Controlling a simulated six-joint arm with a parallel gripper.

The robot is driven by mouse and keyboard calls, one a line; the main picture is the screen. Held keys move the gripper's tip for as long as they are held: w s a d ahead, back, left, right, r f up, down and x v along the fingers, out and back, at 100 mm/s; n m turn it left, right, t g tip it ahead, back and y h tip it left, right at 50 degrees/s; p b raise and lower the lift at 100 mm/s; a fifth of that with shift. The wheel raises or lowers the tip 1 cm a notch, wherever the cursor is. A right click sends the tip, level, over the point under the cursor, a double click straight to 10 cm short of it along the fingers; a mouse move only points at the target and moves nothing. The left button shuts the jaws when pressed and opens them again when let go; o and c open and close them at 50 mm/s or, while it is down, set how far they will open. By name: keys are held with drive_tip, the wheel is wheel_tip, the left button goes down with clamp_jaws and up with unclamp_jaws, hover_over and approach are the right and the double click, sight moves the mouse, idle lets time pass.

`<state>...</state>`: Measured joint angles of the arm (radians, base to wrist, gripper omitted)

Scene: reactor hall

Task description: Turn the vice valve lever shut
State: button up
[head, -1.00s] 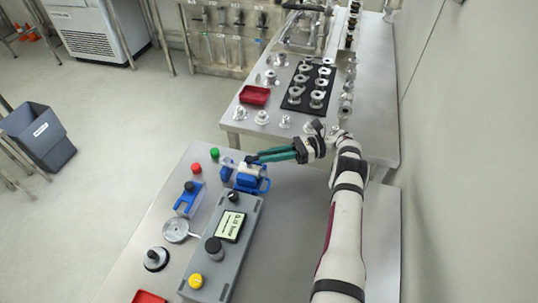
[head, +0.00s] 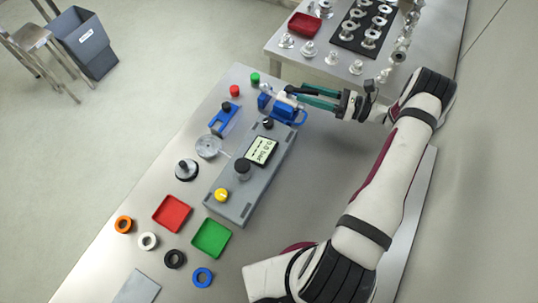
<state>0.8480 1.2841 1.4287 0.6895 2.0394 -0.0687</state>
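The blue vice (head: 283,112) stands at the far end of the near bench, behind the grey gauge box. It holds a small pale metal valve (head: 283,97). The valve's dark lever (head: 292,90) shows at its top and points right, toward my gripper. My gripper (head: 304,92) reaches in from the right with its green fingers at the lever's end. A narrow gap shows between the fingers, with the dark lever seemingly in it. The fingertips are too small to tell whether they press on it.
The grey gauge box (head: 250,175) with a display and knobs stands just in front of the vice. A blue fixture (head: 224,120), a red tray (head: 172,214), a green tray (head: 211,238) and several rings lie nearby. Another bench (head: 300,60) with metal fittings stands behind.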

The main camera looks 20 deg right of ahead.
drive_tip(key=shift+s+a+m+t+h, duration=0.25)
drive_tip(key=shift+s+m+t+h, duration=0.1)
drive_tip(key=shift+m+t+h, duration=0.4)
drive_tip(key=v, duration=1.1)
drive_tip(key=s+a+r+n+g, duration=0.1)
drive_tip(key=a+r+n+g, duration=0.45)
drive_tip(key=a, duration=0.25)
drive_tip(key=s+a+r+n+g, duration=0.2)
drive_tip(key=a+r+n+g, duration=0.3)
drive_tip(key=a, duration=0.3)
drive_tip(key=s+a+r+n+g+h, duration=0.3)
drive_tip(key=s+a+n+h, duration=0.4)
drive_tip(key=s+a, duration=0.3)
drive_tip(key=shift+s+r+n+g+h, duration=0.35)
drive_tip(key=shift+s+r+n, duration=0.35)
drive_tip(key=shift+s, duration=0.4)
drive_tip(key=shift+r, duration=0.1)
